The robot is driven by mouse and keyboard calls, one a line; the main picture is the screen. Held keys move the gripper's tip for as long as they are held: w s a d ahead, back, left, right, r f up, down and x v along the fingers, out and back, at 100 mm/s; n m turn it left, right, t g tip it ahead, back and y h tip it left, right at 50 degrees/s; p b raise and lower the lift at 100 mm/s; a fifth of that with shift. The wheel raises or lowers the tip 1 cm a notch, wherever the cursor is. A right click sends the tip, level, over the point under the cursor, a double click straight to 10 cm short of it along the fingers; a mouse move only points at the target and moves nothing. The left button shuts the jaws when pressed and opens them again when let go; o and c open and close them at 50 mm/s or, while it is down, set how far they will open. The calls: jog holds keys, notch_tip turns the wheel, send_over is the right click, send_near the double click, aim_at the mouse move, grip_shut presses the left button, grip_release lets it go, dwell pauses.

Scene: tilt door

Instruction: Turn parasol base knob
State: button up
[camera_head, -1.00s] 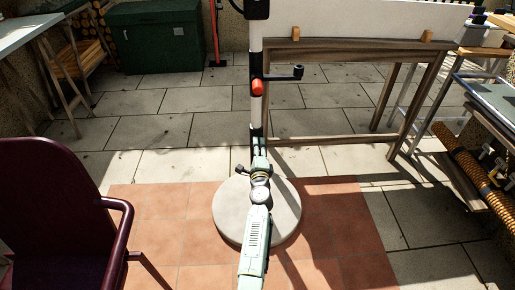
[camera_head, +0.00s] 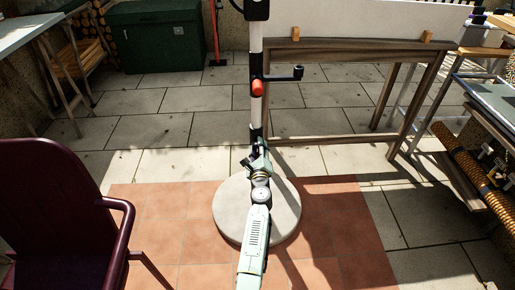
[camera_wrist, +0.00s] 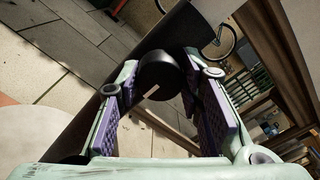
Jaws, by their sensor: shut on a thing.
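My gripper (camera_head: 258,160) is at the lower pole, just above the base. In the wrist view a black knob (camera_wrist: 160,74) with a pale mark sits between the purple-padded fingers of my gripper (camera_wrist: 162,92). The gripper is shut on this knob. My own arm and gripper hide most of the knob and the lower tube in the head view.
A crank handle (camera_head: 284,78) and an orange knob (camera_head: 257,88) stick out from the pole above my gripper. A maroon chair (camera_head: 60,210) stands at the left. A wooden table (camera_head: 350,90) is behind the pole.

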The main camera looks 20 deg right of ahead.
dwell(0.3)
jog(key=o, duration=1.2)
jog(key=shift+c, duration=0.2)
jog(key=v, duration=1.2)
